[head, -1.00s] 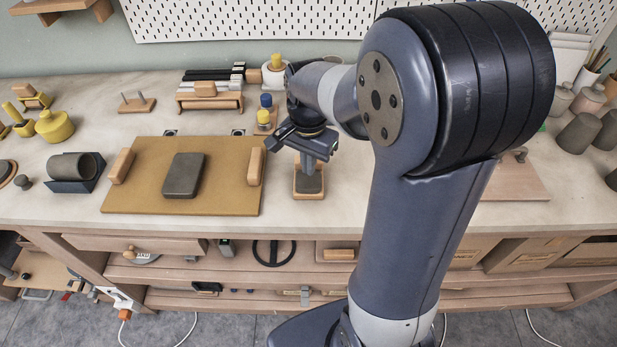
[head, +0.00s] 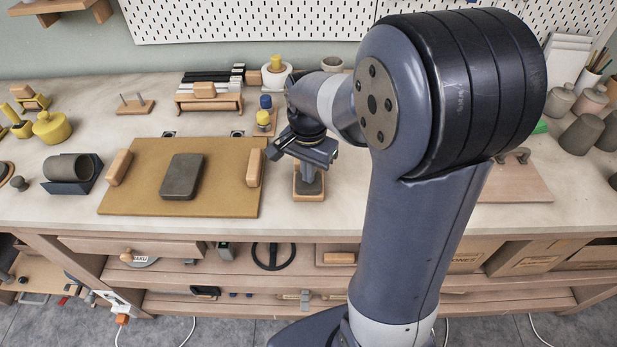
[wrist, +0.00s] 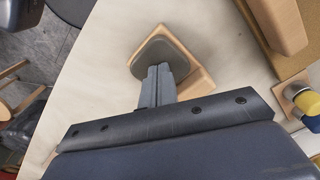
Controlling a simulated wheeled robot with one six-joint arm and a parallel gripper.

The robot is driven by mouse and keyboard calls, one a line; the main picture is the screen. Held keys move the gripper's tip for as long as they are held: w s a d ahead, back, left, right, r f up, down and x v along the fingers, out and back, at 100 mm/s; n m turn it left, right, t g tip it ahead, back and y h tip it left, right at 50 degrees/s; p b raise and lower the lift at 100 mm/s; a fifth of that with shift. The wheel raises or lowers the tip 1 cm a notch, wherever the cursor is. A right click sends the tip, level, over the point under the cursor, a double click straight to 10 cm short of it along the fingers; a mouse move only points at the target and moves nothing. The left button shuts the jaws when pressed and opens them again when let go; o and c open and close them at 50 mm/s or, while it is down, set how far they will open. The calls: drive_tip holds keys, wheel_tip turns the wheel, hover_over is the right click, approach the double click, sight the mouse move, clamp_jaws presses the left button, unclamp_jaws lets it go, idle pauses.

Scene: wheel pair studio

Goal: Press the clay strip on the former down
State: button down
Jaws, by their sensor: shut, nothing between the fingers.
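A small wooden former (head: 309,196) stands on the bench right of the tan board, with the grey clay strip (head: 309,187) on it. In the wrist view the clay (wrist: 150,52) lies over the pale wood of the former (wrist: 196,82). My gripper (wrist: 158,70) is shut and empty, its fingertips over the near part of the clay. In the head view my gripper (head: 308,168) points down above the former and hides part of it. I cannot tell whether the tips touch the clay.
The tan board (head: 225,190) with a grey clay slab (head: 181,176) and wooden blocks lies to the left. Yellow- and blue-topped pieces (head: 265,112) stand behind the gripper. A dark blue cradle (head: 75,184) holds a grey cylinder. Bare bench surrounds the former.

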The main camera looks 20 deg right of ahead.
idle(0.5)
drive_tip(key=shift+r+p, duration=1.4)
drive_tip(key=shift+r, duration=0.05)
wheel_tip(320, 180, up, 6)
drive_tip(key=p, duration=0.5)
drive_tip(key=shift+f, duration=0.2)
wheel_tip(320, 180, down, 9)
drive_tip(key=b, duration=0.8)
drive_tip(key=shift+r, duration=0.15)
